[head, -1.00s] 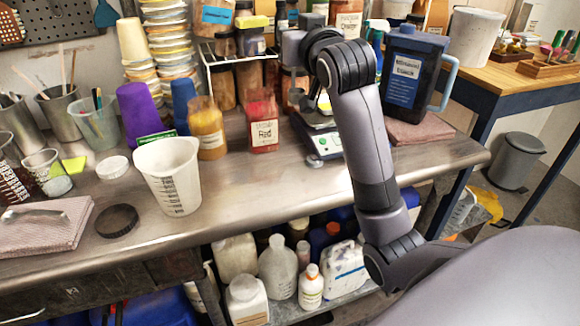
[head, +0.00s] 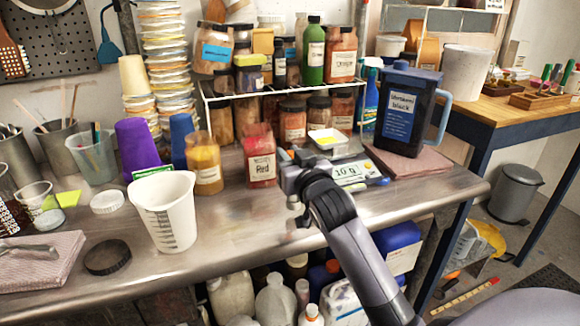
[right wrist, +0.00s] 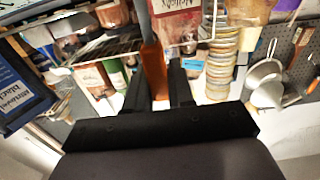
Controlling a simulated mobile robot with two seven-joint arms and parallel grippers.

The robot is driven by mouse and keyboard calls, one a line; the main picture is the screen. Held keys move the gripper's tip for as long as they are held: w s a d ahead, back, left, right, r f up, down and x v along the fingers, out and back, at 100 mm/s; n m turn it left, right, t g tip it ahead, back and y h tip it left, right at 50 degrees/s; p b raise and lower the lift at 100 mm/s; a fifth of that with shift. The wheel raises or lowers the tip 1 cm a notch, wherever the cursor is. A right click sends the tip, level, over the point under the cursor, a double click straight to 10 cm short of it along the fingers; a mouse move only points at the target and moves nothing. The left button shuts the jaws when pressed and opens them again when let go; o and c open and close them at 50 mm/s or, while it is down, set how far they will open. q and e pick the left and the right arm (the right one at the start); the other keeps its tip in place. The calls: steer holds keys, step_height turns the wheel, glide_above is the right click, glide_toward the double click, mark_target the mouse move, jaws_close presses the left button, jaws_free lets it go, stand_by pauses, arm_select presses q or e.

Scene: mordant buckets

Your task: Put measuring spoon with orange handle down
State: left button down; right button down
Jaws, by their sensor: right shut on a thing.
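The measuring spoon's orange handle (right wrist: 154,70) stands between the two dark fingers of my right gripper (right wrist: 160,88) in the right wrist view. The gripper is shut on it. In the head view my right gripper (head: 290,172) is over the front part of the steel bench, just right of the red jar and in front of the scale. The spoon cannot be made out there, and its bowl is not clearly seen in either view. My left gripper is not in view.
A scale (head: 350,172) reading 10 g has a white tray (head: 328,140) with yellow powder. The red jar (head: 260,160), yellow jar (head: 204,165) and white measuring cup (head: 168,212) stand to the left. A blue jug (head: 408,108) stands right. The bench front (head: 240,226) is clear.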

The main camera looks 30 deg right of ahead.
steer(key=shift+f, duration=1.2)
steer(key=c, duration=1)
jaws_free()
steer(key=shift+r, duration=0.25)
steer(key=shift+s+a+f, duration=0.1)
steer(key=shift+s+f, duration=0.05)
steer(key=shift+s, duration=0.15)
steer(key=v, duration=1.1)
steer(key=shift+s+b, duration=0.2)
steer(key=shift+b, duration=0.2)
